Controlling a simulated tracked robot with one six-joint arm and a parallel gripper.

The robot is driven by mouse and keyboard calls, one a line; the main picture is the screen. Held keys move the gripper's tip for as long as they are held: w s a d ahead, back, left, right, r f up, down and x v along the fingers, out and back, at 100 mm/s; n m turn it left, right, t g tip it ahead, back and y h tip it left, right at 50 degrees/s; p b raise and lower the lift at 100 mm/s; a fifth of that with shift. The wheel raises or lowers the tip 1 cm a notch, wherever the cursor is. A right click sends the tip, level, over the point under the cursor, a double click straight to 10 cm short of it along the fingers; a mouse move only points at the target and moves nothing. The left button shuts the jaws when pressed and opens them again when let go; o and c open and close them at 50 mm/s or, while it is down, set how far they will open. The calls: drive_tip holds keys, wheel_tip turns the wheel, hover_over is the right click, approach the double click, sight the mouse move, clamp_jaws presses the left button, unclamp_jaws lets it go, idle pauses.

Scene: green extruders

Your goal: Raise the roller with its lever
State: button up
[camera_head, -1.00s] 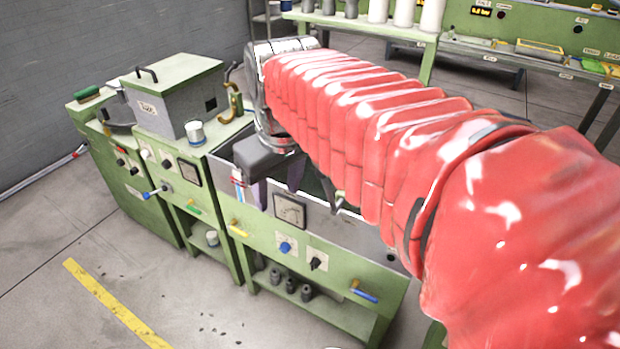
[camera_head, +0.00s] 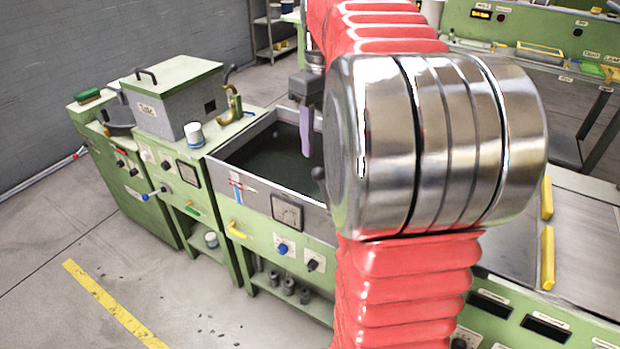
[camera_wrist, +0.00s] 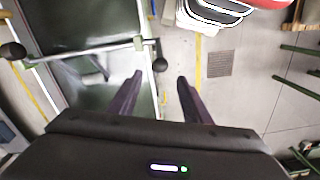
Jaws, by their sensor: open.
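My gripper (camera_wrist: 160,76) is open and empty, with its two dark purple fingers apart and pointing down. In the head view my gripper (camera_head: 305,153) hangs above the far side of the dark bath (camera_head: 262,172). In the wrist view a thin metal rod (camera_wrist: 95,48) crosses the bath. A black ball knob (camera_wrist: 12,51) is at its left end, and another dark knob (camera_wrist: 159,92) sits near the bath's edge, just right of my left finger. I cannot tell for certain which of these is the lever. The roller is not clearly visible; my arm hides part of the bath.
A grey box with a handle (camera_head: 172,100), a white cup (camera_head: 194,134) and a brass hook (camera_head: 232,103) stand left of the bath. A green bench (camera_head: 540,32) is behind.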

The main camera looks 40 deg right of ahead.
drive_tip(key=shift+f, duration=0.1)
wheel_tip(320, 180, down, 14)
drive_tip(key=shift+a+r, duration=0.2)
idle(0.7)
